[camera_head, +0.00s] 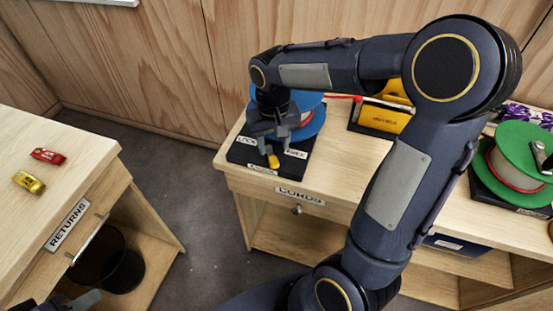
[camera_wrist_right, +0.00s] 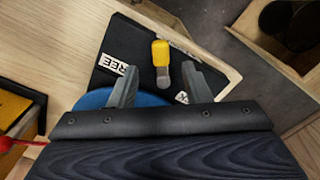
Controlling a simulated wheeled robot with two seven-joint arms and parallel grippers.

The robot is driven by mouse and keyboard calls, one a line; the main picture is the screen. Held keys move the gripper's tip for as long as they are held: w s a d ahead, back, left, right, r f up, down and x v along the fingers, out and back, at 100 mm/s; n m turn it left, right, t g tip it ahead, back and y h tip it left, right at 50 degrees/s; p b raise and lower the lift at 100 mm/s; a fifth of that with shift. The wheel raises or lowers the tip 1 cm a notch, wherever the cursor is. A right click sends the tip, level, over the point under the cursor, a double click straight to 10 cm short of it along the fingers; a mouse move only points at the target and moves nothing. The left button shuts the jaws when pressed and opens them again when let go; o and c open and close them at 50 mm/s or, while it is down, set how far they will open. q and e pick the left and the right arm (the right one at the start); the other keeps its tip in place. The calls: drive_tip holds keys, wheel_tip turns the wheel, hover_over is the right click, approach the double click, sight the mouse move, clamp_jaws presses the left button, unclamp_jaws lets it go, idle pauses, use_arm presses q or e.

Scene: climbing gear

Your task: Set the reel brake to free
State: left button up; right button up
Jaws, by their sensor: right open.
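The blue reel (camera_head: 310,122) stands on a black base (camera_head: 240,155) on the cord bench, partly hidden by my right arm. Its brake lever has a yellow handle (camera_head: 273,161) pointing to the bench's front edge, between the LOCK label (camera_head: 247,141) and the FREE label (camera_head: 296,153). My right gripper (camera_head: 277,144) is open and empty above the base. In the right wrist view, the yellow handle (camera_wrist_right: 160,53) shows just beyond and between the open fingertips (camera_wrist_right: 160,67); contact cannot be told. My left gripper (camera_head: 80,301) shows only partly at the lower left edge.
A green reel (camera_head: 512,165) stands at the bench's right, and a yellow item (camera_head: 383,118) lies behind my right forearm. The RETURNS table (camera_head: 60,150) at left holds a red (camera_head: 47,156) and a yellow piece (camera_head: 28,182). A dark bin (camera_head: 125,270) stands below.

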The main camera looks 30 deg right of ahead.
sight(274, 160)
wheel_tip(274, 160, down, 5)
drive_tip(key=shift+f, duration=0.2)
